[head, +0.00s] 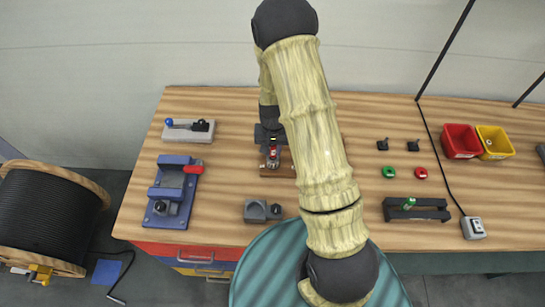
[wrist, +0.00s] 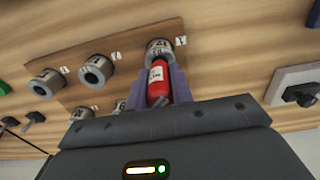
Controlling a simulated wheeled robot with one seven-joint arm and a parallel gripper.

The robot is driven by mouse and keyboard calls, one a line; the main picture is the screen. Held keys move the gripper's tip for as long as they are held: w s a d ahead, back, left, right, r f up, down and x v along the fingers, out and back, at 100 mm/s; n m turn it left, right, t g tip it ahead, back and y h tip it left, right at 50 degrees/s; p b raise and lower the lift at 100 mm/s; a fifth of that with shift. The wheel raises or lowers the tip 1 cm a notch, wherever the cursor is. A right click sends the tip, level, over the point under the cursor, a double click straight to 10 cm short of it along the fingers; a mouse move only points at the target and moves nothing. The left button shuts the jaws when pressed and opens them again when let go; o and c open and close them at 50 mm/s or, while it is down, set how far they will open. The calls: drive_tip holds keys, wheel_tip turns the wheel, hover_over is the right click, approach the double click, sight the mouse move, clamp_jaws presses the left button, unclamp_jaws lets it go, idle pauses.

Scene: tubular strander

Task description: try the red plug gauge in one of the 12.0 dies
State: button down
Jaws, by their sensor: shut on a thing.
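My gripper (wrist: 161,84) is shut on the red plug gauge (wrist: 159,88), which has a white label. Its purple fingers stand on either side of the gauge. The gauge's far end meets a grey steel die (wrist: 160,47) on the wooden die board (wrist: 130,62). I cannot tell whether its tip is inside the bore or only at the mouth. Several other dies, such as one die (wrist: 97,70), sit on the board with small number tags I cannot read surely. In the head view the red gauge (head: 273,153) shows at the board (head: 268,170), partly hidden by my arm.
A green gauge (head: 408,203) lies on a dark rack (head: 428,212) at the right. Red (head: 461,141) and yellow (head: 494,142) bins stand at the back right. A blue fixture (head: 172,190) is at the left, with a grey block (head: 257,211) near the front.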

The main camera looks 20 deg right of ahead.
drive_tip(key=shift+r+p, duration=2.05)
drive_tip(key=shift+r, duration=0.7)
drive_tip(key=shift+w, duration=0.1)
